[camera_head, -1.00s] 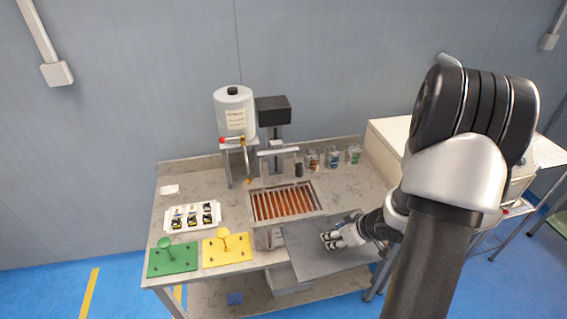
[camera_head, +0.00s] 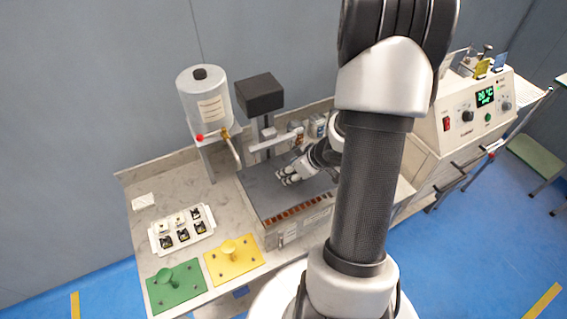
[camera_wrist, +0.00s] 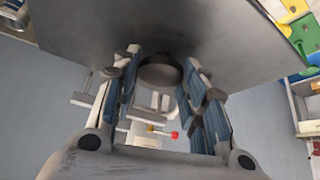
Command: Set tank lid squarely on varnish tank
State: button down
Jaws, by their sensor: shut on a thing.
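The dark grey flat tank lid (camera_head: 262,192) is over the varnish tank (camera_head: 292,231), covering most of its top. A strip of the orange-brown slatted inside shows along the tank's front edge, so the lid sits toward the back. Whether the lid touches the rim or hovers just above it I cannot tell. My gripper (camera_head: 288,178) is on top of the lid. In the wrist view, its fingers (camera_wrist: 160,65) are shut around the lid's round knob (camera_wrist: 160,73), with the lid's plate (camera_wrist: 110,25) spreading beyond them.
A white bottle (camera_head: 204,95) on a stand and a dark-headed column (camera_head: 260,94) rise close behind the lid. Green (camera_head: 176,287) and yellow (camera_head: 234,262) plates with knobs and a white parts tray (camera_head: 181,231) lie left. A control box (camera_head: 465,120) stands right.

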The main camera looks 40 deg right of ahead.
aim_at(295, 183)
jog(key=shift+s+f+b, duration=0.1)
jog(key=shift+f+b, duration=1.15)
jog(key=shift+b, duration=0.15)
notch_tip(295, 183, down, 4)
jog(key=b, duration=0.4)
jog(key=shift+r+b, duration=0.1)
jog(key=shift+b, duration=0.25)
jog(key=shift+f, duration=0.4)
jog(key=shift+p, duration=0.5)
jog(key=shift+f+b, duration=0.6)
jog(key=shift+f, duration=0.25)
jog(key=c, duration=0.9)
grip_release()
